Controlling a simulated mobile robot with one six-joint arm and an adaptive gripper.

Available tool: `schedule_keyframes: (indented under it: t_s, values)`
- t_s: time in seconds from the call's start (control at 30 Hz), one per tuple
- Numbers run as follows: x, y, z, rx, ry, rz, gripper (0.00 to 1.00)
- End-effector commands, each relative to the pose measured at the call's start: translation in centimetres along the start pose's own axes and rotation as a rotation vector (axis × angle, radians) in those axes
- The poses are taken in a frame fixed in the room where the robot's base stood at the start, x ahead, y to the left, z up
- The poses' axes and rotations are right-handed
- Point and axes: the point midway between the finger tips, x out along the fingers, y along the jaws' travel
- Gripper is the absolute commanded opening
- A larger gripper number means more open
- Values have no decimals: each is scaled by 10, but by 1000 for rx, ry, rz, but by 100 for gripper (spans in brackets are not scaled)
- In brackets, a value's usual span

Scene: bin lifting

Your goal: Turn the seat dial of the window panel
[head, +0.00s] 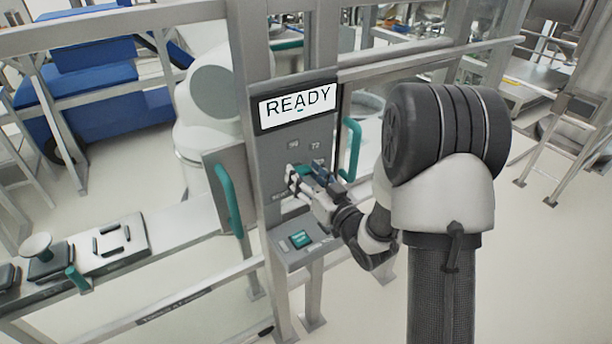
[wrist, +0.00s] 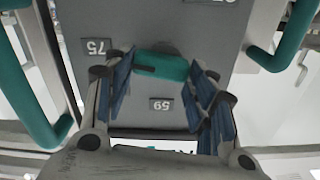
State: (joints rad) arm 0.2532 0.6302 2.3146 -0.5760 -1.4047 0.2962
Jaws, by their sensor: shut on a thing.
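The grey window panel (head: 262,172) stands upright on a metal frame, with a white display reading READY (head: 296,105) at its top. My gripper (head: 306,178) is at the middle of the panel and covers what lies behind it in the head view. In the wrist view, a teal dial (wrist: 162,67) with a dark mark at one end sits between the two blue-padded fingers of my gripper (wrist: 163,75). The fingers are closed on its ends. Small number plates (wrist: 161,104) lie around the dial. I cannot read a seat label on it.
Teal handles stand left (head: 228,198) and right (head: 350,148) of the panel. A ledge below holds a teal button (head: 300,239). A white robot arm (head: 208,95) is behind the frame. A bench with a plate (head: 112,248) is at the lower left.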

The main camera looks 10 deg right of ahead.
Motion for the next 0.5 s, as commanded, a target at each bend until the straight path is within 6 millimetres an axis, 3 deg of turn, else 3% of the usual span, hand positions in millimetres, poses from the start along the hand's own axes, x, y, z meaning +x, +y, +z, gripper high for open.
schedule_keyframes:
  t_s: [0.3, 0.5]
  values:
    - [0, 0, 0, 1, 0, 0, 71]
    - [0, 0, 0, 1, 0, 0, 72]
